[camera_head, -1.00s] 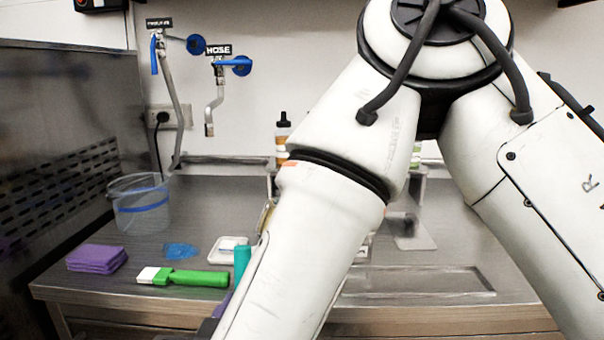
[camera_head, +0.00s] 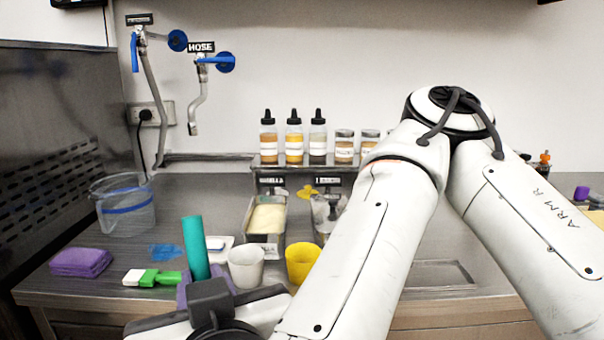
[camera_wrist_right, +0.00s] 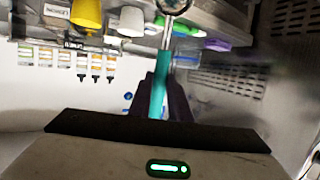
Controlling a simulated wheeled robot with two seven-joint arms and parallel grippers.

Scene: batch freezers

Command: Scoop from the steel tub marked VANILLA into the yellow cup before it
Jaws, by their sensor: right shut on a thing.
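The steel tub marked VANILLA (camera_head: 248,238) stands mid-bench with pale cream contents; its small sign is blurred. The yellow cup (camera_head: 299,262) stands in front of and right of it, partly hidden by my right arm. A white cup (camera_head: 245,268) stands directly before the tub. My right gripper (camera_head: 200,288) is shut on the teal handle of a scoop (camera_head: 195,245), left of the white cup and nearer the camera. In the right wrist view the teal handle (camera_wrist_right: 158,95) stands between dark fingers, with a metal ring end at the top edge. My left gripper is out of view.
A second steel tub (camera_head: 318,228) stands right of the first, partly behind my arm. Several bottles and jars (camera_head: 294,140) line a shelf behind. Left are a clear bucket (camera_head: 125,205), purple cloths (camera_head: 80,262) and a green brush (camera_head: 160,278). A shallow recess (camera_head: 440,275) lies right.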

